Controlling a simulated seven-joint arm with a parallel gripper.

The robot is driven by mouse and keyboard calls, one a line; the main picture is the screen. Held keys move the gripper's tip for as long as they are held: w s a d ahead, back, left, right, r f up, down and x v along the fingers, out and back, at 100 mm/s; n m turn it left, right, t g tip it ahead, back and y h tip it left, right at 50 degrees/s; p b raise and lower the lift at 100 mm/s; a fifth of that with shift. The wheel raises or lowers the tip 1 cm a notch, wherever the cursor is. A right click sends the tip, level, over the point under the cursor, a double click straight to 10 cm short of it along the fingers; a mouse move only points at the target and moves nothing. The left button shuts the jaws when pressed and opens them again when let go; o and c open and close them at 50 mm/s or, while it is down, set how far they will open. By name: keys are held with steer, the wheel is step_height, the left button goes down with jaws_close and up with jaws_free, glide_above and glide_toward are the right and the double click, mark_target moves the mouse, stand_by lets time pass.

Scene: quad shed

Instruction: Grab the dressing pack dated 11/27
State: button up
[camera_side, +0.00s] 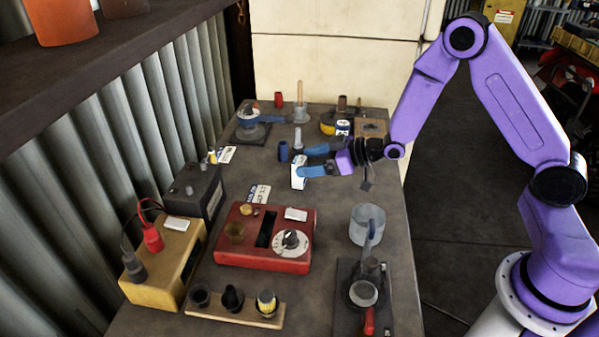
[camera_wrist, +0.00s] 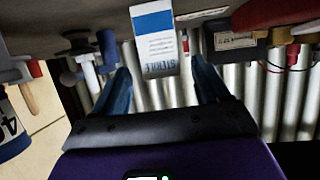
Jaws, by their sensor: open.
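A white pack with a blue band (camera_wrist: 155,45) stands upright between the fingers of my gripper (camera_wrist: 163,84) in the wrist view. Upside-down lettering on it seems to read "STERILE"; I cannot read a date. In the side view the white pack (camera_side: 298,178) stands on the bench, partly covered by the near blue finger of my gripper (camera_side: 305,162). The fingers are open, one on each side of the pack, and I see gaps beside it in the wrist view. A flat white labelled piece (camera_side: 259,193) and another (camera_side: 227,154) lie further left, their print too small to read.
A dark blue cylinder (camera_side: 283,151) and a grey-white upright piece (camera_side: 297,139) stand close behind the pack. A red box with a dial (camera_side: 285,262) is in front, and a metal cup (camera_side: 367,222) is front right. Bare bench lies between pack and cup.

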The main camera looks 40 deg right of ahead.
steer(key=shift+x, duration=2.6)
steer(key=shift+a, duration=0.1)
steer(key=c, duration=1)
steer(key=shift+r, duration=0.2)
